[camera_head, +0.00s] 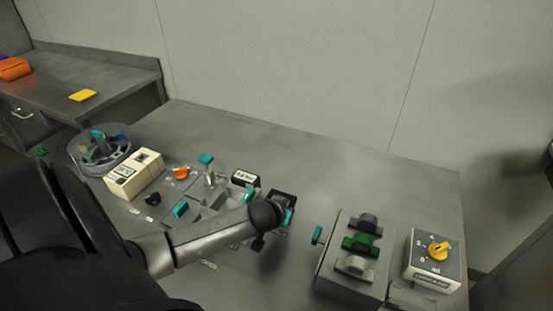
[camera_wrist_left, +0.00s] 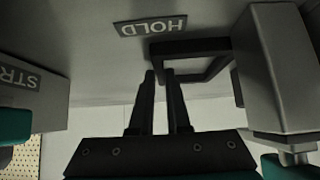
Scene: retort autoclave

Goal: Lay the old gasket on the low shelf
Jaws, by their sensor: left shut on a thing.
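My left gripper (camera_head: 281,202) is over the middle of the grey bench, between the clear tray and the grey box with knobs. In the left wrist view, its two fingers (camera_wrist_left: 160,74) are nearly together, at one end of a dark angular ring. I take this ring (camera_wrist_left: 205,45) to be the old gasket, with the fingers shut on its edge. A dark squarish shape (camera_head: 284,195) shows at the gripper in the head view, partly hidden by the wrist. I cannot make out the low shelf for sure. My right gripper is not in view.
A grey box (camera_head: 335,283) with dark, green and grey knobs stands right of the gripper, beside a yellow dial box (camera_head: 433,262). A cream box (camera_head: 134,174) and a round tray (camera_head: 76,158) stand left. A HOLD label (camera_wrist_left: 153,26) shows near the ring.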

